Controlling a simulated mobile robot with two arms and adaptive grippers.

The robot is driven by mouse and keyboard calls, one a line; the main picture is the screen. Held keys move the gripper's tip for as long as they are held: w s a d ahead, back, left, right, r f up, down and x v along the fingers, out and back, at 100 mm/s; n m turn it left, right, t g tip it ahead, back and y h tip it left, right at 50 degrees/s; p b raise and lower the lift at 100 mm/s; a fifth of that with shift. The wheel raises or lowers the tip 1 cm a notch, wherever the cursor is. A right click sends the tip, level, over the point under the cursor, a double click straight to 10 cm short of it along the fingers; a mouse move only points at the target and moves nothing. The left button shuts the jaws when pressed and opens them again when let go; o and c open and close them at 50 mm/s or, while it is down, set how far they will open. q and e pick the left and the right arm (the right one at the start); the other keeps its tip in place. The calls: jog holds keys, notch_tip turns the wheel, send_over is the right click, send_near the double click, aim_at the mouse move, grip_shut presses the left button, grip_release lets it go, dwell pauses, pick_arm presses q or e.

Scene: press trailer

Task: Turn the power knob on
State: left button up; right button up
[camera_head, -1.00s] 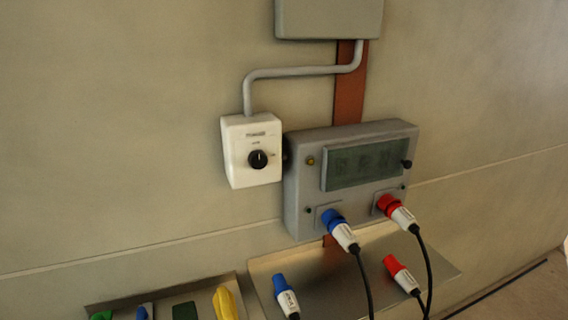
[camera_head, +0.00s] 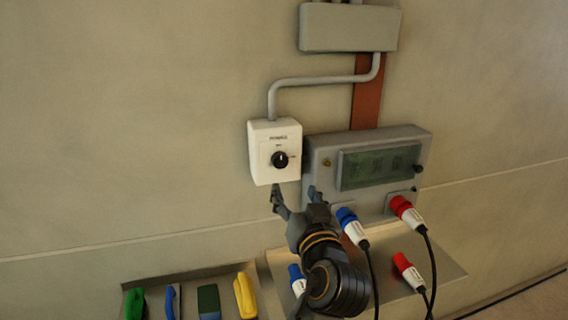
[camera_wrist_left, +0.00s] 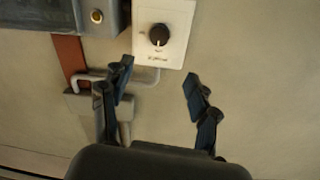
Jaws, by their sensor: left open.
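The power knob (camera_head: 280,159) is a round black dial on a white switch box (camera_head: 262,178) fixed to the wall. Its pale mark points up in the head view. In the left wrist view the knob (camera_wrist_left: 158,35) shows upside down, beyond and between the fingers. My left gripper (camera_head: 293,191) is open and empty, just below the box, apart from the knob in the picture. Its two spread fingers also show in the left wrist view (camera_wrist_left: 157,82). My right gripper is in neither view.
A grey panel (camera_head: 320,197) with a dark display stands right of the box. Blue (camera_head: 353,229) and red (camera_head: 407,212) plugs with black cables hang from it. A metal shelf (camera_head: 445,272) and a tray (camera_head: 192,273) with coloured handles lie below. The wall left of the box is clear.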

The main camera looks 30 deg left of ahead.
aim_at(281, 162)
pick_arm(q)
jog(key=p+x, duration=0.5)
jog(key=x, duration=0.7)
jog(key=shift+w+a+f+p, duration=0.1)
jog(key=shift+w+a+p, duration=0.05)
jog(key=shift+w+p, duration=0.15)
jog(key=shift+w+a+f, duration=0.15)
jog(key=shift+w+a, duration=0.25)
jog(key=shift+s, duration=0.1)
jog(key=c, duration=1)
jog(key=shift+c, duration=0.8)
